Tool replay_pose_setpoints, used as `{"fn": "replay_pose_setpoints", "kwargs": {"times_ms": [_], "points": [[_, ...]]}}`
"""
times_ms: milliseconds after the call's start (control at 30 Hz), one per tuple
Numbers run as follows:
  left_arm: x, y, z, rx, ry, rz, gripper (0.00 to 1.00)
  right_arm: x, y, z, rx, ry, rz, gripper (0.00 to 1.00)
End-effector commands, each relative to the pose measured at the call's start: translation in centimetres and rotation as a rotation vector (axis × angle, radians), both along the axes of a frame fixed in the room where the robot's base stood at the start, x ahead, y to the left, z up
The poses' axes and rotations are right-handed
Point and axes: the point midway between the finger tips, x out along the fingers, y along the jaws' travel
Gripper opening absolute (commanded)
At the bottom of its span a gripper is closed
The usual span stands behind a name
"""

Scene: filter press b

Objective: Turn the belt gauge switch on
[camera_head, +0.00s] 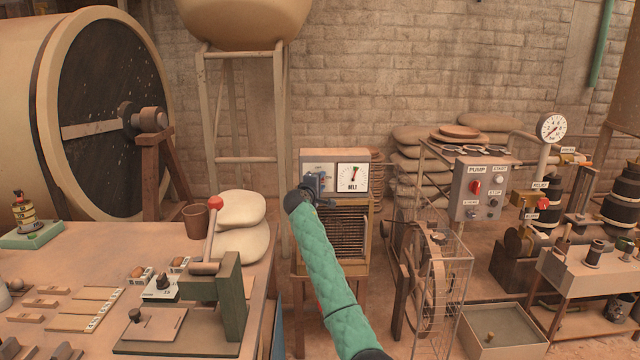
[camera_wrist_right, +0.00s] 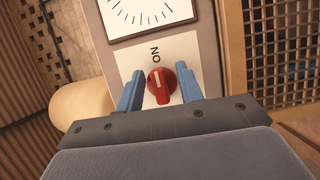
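The belt gauge box (camera_head: 309,160) stands in the middle of the head view, with a white dial (camera_head: 352,173) marked BELT. My right gripper (camera_wrist_right: 160,90) is open, with one blue finger on each side of the knob and a small gap visible on both sides. In the head view, my right gripper (camera_head: 315,187) covers the switch. My left gripper is not in view.
Below the gauge box is a slatted cabinet (camera_head: 345,240). A wire cage with a wheel (camera_head: 437,270) stands to its right, near a pump control panel (camera_head: 480,188). A workbench with a red-knobbed lever press (camera_head: 215,203) fills the left front.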

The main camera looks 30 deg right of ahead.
Motion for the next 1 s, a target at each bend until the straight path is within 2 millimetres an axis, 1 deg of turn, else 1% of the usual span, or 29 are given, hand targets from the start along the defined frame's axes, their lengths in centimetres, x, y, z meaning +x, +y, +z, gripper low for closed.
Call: {"fn": "replay_pose_setpoints", "kwargs": {"times_ms": [233,333,467,700,833,1000], "points": [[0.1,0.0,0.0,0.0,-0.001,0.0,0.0,0.0,0.1,0.1,-0.001,-0.001,0.001,0.36],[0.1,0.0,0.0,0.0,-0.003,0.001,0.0,-0.3,0.6,0.0,-0.002,-0.001,0.002,0.36],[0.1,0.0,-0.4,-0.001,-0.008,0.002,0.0,-1.3,1.9,-0.1,0.0,-0.001,0.002,0.36],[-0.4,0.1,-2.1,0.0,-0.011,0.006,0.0,-3.5,4.8,0.0,0.0,-0.001,0.002,0.36],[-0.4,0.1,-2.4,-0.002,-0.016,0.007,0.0,-4.2,5.8,0.0,-0.001,-0.001,0.001,0.36],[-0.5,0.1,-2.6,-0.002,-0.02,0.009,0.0,-4.6,6.3,0.0,0.0,0.0,0.0,0.36]]}}
